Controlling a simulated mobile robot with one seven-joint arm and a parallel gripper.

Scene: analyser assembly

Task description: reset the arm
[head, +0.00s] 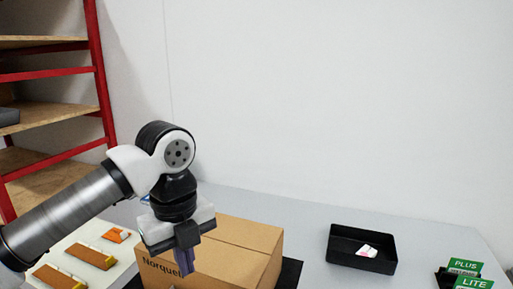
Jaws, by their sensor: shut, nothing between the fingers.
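My arm reaches in from the lower left in the head view. My gripper (186,258) points down, with its purple-grey fingers shut and nothing held. It hangs in front of a closed cardboard box (245,238) with dark printing. The gripper overlaps the box's left part in the picture; I cannot tell whether they touch. The arm hides part of the table and box.
The box stands on a black mat (290,274) on a grey table (312,213). A black tray (338,259) holds a small white and red item (367,251). Green signs (465,265) stand right, a white board (66,255) with orange-brown pieces left. A red-framed shelf (97,60) stands behind.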

